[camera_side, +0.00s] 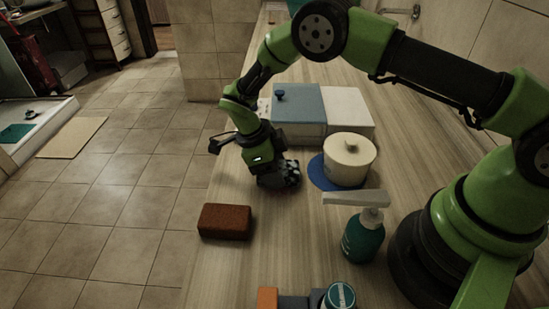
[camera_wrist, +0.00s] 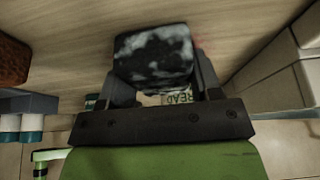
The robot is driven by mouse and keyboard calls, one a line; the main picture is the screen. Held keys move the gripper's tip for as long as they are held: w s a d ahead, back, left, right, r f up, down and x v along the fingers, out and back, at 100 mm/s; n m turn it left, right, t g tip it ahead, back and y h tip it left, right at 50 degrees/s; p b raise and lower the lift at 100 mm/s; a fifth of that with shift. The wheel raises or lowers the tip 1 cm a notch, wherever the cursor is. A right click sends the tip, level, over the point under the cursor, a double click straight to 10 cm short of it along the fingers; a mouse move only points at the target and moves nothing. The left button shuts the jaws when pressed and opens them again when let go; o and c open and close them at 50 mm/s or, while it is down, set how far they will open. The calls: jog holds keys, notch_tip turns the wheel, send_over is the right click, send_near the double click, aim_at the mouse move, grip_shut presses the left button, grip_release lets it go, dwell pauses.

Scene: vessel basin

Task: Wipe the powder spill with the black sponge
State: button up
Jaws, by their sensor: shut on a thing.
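The black sponge (camera_wrist: 155,55) is between the two fingers of my gripper (camera_wrist: 160,85) in the wrist view, its face covered with patchy white powder. In the side view, my gripper (camera_side: 277,180) is low over the wooden counter, left of the white round canister, and shut on the sponge. The sponge shows there only as a dark, speckled shape. I cannot tell whether it touches the counter. No separate patch of powder can be made out on the counter; the gripper and sponge hide the surface beneath them.
A reddish-brown block (camera_side: 225,221) lies near the counter's left edge. The white canister (camera_side: 349,161) stands on a blue disc (camera_side: 318,174). A blue-and-white box (camera_side: 298,105) is behind. A green pump bottle (camera_side: 363,238) and a teal-lidded jar (camera_side: 340,296) stand in front.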

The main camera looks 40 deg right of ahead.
aim_at(283, 200)
jog(key=shift+s+a, duration=2)
jog(key=shift+s, duration=0.05)
jog(key=w+d, duration=0.2)
jog(key=w, duration=0.1)
jog(key=shift+d+r, duration=0.1)
jog(key=shift+d, duration=0.3)
jog(key=shift+w+d, duration=0.2)
jog(key=shift+d, duration=0.05)
jog(key=shift+w+d, duration=1.3)
jog(key=shift+d, duration=0.1)
jog(key=shift+w+d, duration=0.85)
jog(key=shift+w, duration=0.05)
jog(key=shift+d, duration=0.25)
jog(key=shift+s+a, duration=0.1)
jog(key=shift+s, duration=0.2)
jog(key=shift+s+a, duration=3.85)
jog(key=shift+w+d, duration=1.95)
jog(key=shift+w, duration=0.05)
jog(key=shift+w+d, duration=0.25)
jog(key=shift+d, duration=0.05)
jog(key=shift+w+d, duration=0.5)
jog(key=shift+w, duration=0.05)
jog(key=shift+w+d, duration=1.25)
jog(key=shift+d, duration=0.1)
jog(key=shift+a+r, duration=0.1)
jog(key=shift+r, duration=3.85)
